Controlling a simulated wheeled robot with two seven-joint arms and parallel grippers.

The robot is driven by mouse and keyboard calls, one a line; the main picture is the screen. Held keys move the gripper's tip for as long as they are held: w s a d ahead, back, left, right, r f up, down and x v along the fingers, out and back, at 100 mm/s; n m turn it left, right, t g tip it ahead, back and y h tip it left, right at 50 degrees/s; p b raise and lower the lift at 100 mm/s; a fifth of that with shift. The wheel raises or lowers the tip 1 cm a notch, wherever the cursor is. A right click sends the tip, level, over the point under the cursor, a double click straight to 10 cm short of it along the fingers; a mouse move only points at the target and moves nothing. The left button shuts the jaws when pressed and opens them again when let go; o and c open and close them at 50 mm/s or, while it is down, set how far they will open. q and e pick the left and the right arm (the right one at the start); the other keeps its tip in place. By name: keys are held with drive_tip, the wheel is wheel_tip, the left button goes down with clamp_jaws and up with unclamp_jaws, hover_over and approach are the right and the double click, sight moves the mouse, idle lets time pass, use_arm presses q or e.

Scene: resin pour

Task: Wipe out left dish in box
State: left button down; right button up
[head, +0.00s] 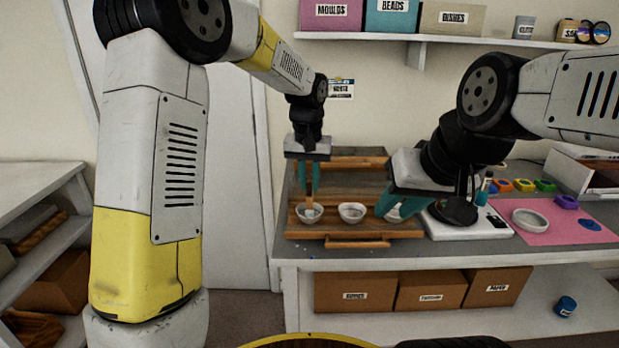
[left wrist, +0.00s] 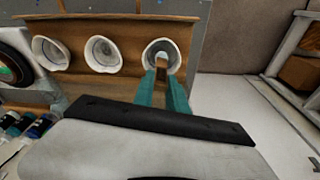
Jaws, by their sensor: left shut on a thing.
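The wooden box (head: 299,231) stands open on the bench with three small white dishes in a row. My left gripper (head: 309,188) points down over the left dish (head: 299,214), shut on a brown wooden stick-like tool (head: 309,196). The tool's lower end is in the left dish; its tip is hard to make out. The left wrist view shows the tool (left wrist: 161,72) reaching into that dish (left wrist: 150,48) between the teal fingers (left wrist: 163,92). The middle dish (head: 352,212) is beside it. My right gripper (head: 398,208) is at the right dish (head: 394,214), partly covering it; its grip is unclear.
A white scale (head: 470,229) stands right of the box. A pink mat (head: 550,228) holds a round grey-white dish (head: 530,219). A shelf (head: 440,40) with labelled boxes hangs above. Small blue specks lie on the bench in front of the box.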

use_arm(q)
drive_tip(key=shift+f, duration=0.4)
drive_tip(key=shift+w, duration=0.15)
